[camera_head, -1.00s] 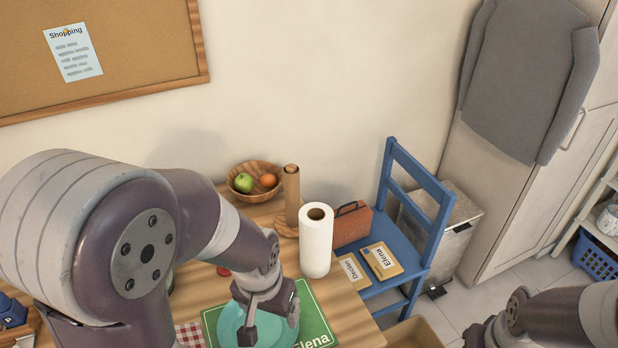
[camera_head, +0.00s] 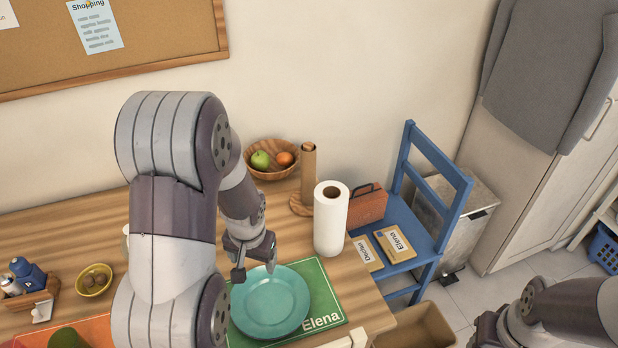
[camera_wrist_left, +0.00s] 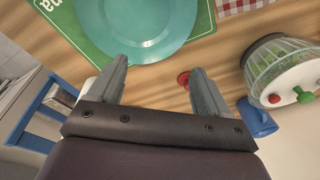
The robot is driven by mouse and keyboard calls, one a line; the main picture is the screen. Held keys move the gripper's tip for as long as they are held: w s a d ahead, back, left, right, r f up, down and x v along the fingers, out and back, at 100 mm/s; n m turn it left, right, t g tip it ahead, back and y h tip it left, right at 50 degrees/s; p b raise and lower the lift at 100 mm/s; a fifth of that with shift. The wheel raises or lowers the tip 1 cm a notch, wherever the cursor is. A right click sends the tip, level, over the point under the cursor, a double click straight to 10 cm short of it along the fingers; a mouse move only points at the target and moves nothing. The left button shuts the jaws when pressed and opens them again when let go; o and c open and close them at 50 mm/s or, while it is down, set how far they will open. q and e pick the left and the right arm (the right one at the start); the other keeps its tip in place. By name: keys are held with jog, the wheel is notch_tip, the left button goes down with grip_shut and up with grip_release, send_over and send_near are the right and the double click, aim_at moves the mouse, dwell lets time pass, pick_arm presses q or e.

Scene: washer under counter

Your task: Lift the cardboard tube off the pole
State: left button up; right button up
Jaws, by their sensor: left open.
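The brown cardboard tube (camera_head: 308,172) stands upright on a round wooden base (camera_head: 298,205) at the back right of the table, behind the paper roll. My left gripper (camera_head: 254,262) is open and empty, above the table near the back left rim of the turquoise plate, in front and to the left of the tube. In the left wrist view its two fingers (camera_wrist_left: 158,75) are spread with nothing between them, and the tube does not show. My right arm shows at the lower right, but its gripper is out of view.
A white paper roll (camera_head: 330,222) stands just in front of the tube. A fruit bowl (camera_head: 272,172) sits behind and left of it. The turquoise plate (camera_head: 270,302) lies on a green mat (camera_head: 328,300). A blue chair (camera_head: 440,170) with a brown case (camera_head: 368,205) stands to the right.

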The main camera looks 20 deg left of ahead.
pick_arm(q)
jog(key=w+a+f+m+t, duration=0.1)
jog(key=w+a+f+t, duration=0.2)
jog(key=w+a, duration=0.4)
jog(key=w+a+f+m+t, duration=0.1)
jog(key=w+a+f+t, duration=0.3)
jog(key=w, duration=0.6)
jog(key=m+t+h, duration=0.4)
jog(key=m+h, duration=0.1)
jog(key=h, duration=0.3)
send_near(302, 172)
jog(key=shift+n+y, duration=0.3)
jog(key=x, duration=1.2)
jog(key=shift+d+p, duration=0.3)
jog(key=shift+d, duration=0.05)
jog(key=shift+w+f, duration=0.15)
jog(key=shift+w, duration=0.1)
jog(key=shift+s, duration=0.1)
jog(key=c, duration=1)
pick_arm(e)
jog(key=shift+w+a, duration=0.15)
jog(key=shift+w, duration=0.05)
